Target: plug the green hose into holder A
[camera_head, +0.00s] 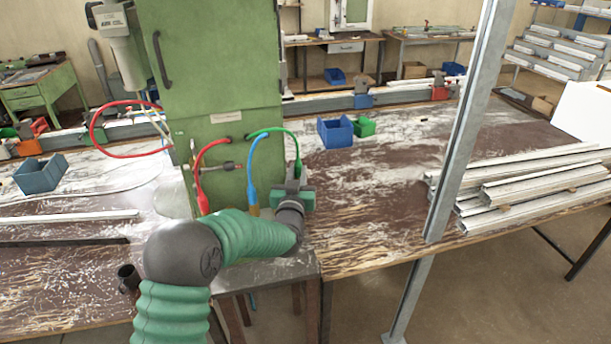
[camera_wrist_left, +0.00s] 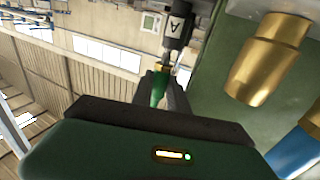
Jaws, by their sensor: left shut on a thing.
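The green hose (camera_head: 276,131) arcs from the front of the green machine down to my left gripper (camera_head: 297,176). In the left wrist view, my left gripper (camera_wrist_left: 166,88) is shut on the hose's green end (camera_wrist_left: 160,86). Just beyond the fingertips is a dark cylindrical part with a white label A (camera_wrist_left: 176,25), which I take as holder A. A thin metallic piece shows between the green end and this part. I cannot tell whether they are joined or only close together. My right gripper is not in view.
A blue hose (camera_head: 252,165) and a red hose (camera_head: 198,165) hang close left of my left gripper. A brass fitting (camera_wrist_left: 268,60) and a blue part (camera_wrist_left: 298,155) sit close in the wrist view. A grey post (camera_head: 466,120) stands right. Blue bin (camera_head: 335,134) and green bin (camera_head: 364,127) sit behind.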

